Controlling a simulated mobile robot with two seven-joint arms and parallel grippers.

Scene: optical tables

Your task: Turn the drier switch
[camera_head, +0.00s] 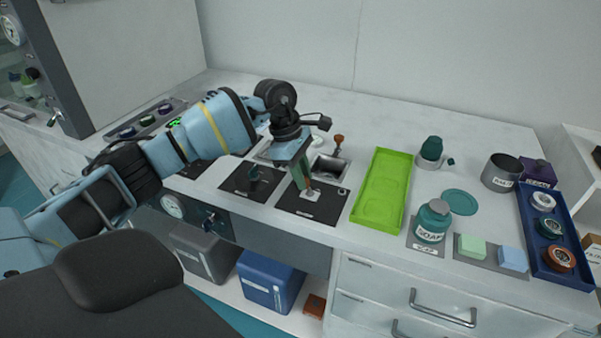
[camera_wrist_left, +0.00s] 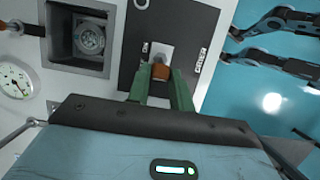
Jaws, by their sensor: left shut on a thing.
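The drier switch, a small orange-brown lever (camera_wrist_left: 160,72) on a white plate (camera_wrist_left: 160,52), sits on a black panel in the left wrist view. In the head view the black panel (camera_head: 325,211) lies near the front edge of the counter, and the white switch plate (camera_head: 313,196) shows on it. My left gripper (camera_head: 307,187) reaches down over this panel. In the left wrist view its green fingers (camera_wrist_left: 160,88) are closed around the orange-brown lever, partly hiding it. My right gripper does not show.
A sink (camera_head: 329,168) with a brown-handled tap (camera_head: 338,142) lies just behind the panel. A second black panel (camera_head: 238,181) is to the left. A green tray (camera_head: 385,190) lies close on the right, with a teal bottle (camera_head: 432,222) beyond it.

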